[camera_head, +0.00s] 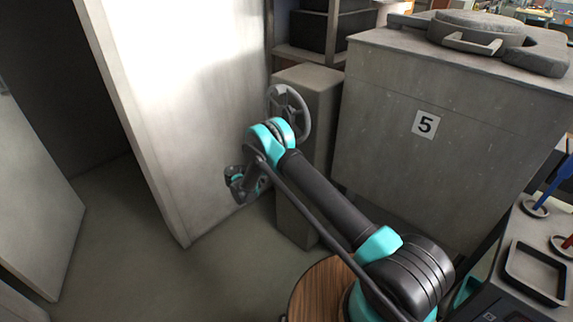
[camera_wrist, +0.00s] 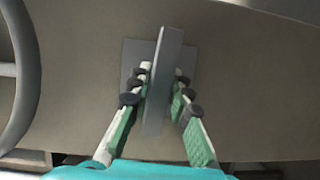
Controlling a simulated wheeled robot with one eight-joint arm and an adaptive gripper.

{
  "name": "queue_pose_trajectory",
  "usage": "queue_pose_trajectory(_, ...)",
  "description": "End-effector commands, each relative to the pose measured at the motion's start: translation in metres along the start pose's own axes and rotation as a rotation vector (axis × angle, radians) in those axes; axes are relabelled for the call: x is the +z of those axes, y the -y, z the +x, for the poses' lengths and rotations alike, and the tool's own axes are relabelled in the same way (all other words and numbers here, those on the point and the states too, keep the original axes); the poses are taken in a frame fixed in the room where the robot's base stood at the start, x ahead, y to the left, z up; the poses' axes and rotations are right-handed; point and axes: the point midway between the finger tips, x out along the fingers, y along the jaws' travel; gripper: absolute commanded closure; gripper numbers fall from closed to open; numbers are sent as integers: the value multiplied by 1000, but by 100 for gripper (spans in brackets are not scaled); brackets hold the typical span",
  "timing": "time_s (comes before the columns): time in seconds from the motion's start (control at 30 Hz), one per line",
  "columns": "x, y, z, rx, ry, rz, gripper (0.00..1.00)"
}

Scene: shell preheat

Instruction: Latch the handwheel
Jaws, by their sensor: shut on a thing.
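The grey handwheel (camera_head: 306,113) is mounted upright on a grey pillar (camera_head: 316,80) in the head view, partly hidden behind my arm. Its curved rim (camera_wrist: 31,85) shows at the left edge of the wrist view. My gripper (camera_wrist: 160,78) is closed on a flat grey bar (camera_wrist: 169,50), with one finger on each side. The bar stands out from a square grey plate (camera_wrist: 132,58) on a brownish-grey face, beside the handwheel and apart from its rim. The bar is not clearly visible in the head view.
A pale panel (camera_head: 190,110) stands left of the pillar, close to my arm's end. A large grey box marked 5 (camera_head: 390,120) stands to the right, with a round lid (camera_head: 480,25). A black tray (camera_head: 535,272) is at lower right. Floor at lower left (camera_head: 130,270) is clear.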

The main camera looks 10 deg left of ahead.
Motion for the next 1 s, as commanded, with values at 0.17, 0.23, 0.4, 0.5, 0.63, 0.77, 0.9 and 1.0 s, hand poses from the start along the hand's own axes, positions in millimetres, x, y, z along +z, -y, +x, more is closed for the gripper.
queue_pose_trajectory(0.17,-1,1,-1,24,-4,-59,100)
queue_pose_trajectory(0.23,-1,0,-1,30,-4,-73,100)
queue_pose_trajectory(0.4,-1,0,-1,37,-4,-91,100)
queue_pose_trajectory(0.5,-1,0,-1,38,-5,-93,100)
queue_pose_trajectory(0.63,-1,0,-1,38,-5,-93,100)
queue_pose_trajectory(0.77,-1,0,-1,37,-5,-93,100)
queue_pose_trajectory(0.9,-1,0,-1,37,-4,-92,64)
queue_pose_trajectory(1.0,-1,0,-1,38,-3,-92,60)
